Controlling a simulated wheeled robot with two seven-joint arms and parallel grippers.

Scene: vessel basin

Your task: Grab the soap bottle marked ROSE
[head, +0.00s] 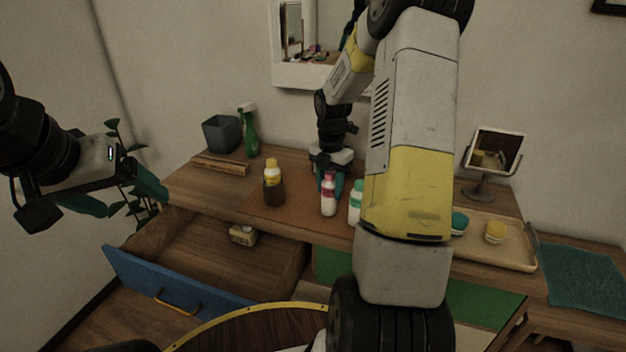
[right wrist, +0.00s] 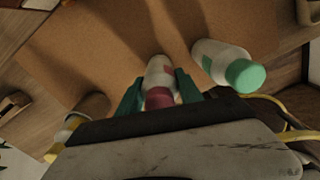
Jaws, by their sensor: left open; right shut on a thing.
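A white bottle with a pink-red cap and a pink label (head: 328,204) stands on the brown mat on the desk; the lettering is too small to read. My right gripper (head: 334,184) comes down from above and is shut on this bottle. The right wrist view shows the pink-capped bottle (right wrist: 159,72) between the two teal fingers (right wrist: 157,88). A white bottle with a green cap (head: 355,205) stands just to its right, partly hidden by my arm; it also shows in the right wrist view (right wrist: 212,58). My left gripper (head: 122,196) is open and empty at the far left.
A green spray bottle (head: 249,132) and a grey bin (head: 221,134) stand at the back. A wooden tray (head: 512,254) and a mirror (head: 495,150) are at the right. A blue-fronted drawer (head: 170,283) hangs open.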

